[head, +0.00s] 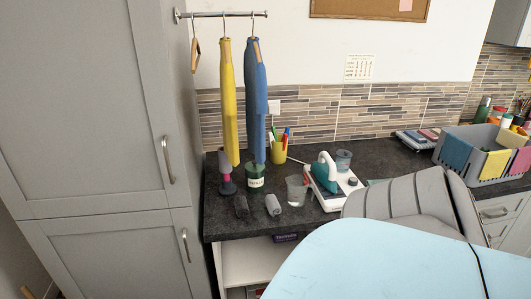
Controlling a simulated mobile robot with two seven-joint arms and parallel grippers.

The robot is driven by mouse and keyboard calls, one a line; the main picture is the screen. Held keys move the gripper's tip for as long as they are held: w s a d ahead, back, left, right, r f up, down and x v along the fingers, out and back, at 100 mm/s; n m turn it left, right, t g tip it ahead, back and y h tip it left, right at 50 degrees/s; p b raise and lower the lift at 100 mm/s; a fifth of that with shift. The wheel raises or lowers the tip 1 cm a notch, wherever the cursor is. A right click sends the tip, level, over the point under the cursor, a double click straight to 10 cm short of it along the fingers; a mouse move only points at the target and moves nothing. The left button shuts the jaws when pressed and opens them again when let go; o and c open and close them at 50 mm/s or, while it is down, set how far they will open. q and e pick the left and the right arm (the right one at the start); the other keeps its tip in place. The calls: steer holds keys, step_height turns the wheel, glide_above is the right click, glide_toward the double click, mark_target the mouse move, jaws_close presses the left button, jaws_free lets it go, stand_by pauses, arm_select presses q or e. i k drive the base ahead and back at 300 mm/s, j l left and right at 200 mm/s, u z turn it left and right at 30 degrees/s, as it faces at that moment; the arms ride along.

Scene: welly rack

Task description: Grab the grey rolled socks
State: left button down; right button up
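A light grey roll (273,205), which looks like the grey rolled socks, lies near the front edge of the dark countertop (222,226). A darker charcoal roll (241,206) lies just to its left, apart from it. Neither of my grippers is in the head view, and nothing touches the rolls.
A clear cup (297,189) stands right of the light roll, beside a steam iron (325,173). A dark green jar (255,177) and a grey-pink bottle (226,174) stand behind. Yellow (229,100) and blue (255,95) garments hang above. A light-blue board (390,265) fills the front right.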

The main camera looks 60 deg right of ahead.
mark_target(273, 206)
steer(key=i+l+z, duration=0.1)
steer(key=i+z, duration=0.75)
steer(key=i+j+z, duration=0.15)
steer(key=z, duration=0.3)
steer(key=i+j, duration=0.05)
steer(key=i, duration=0.05)
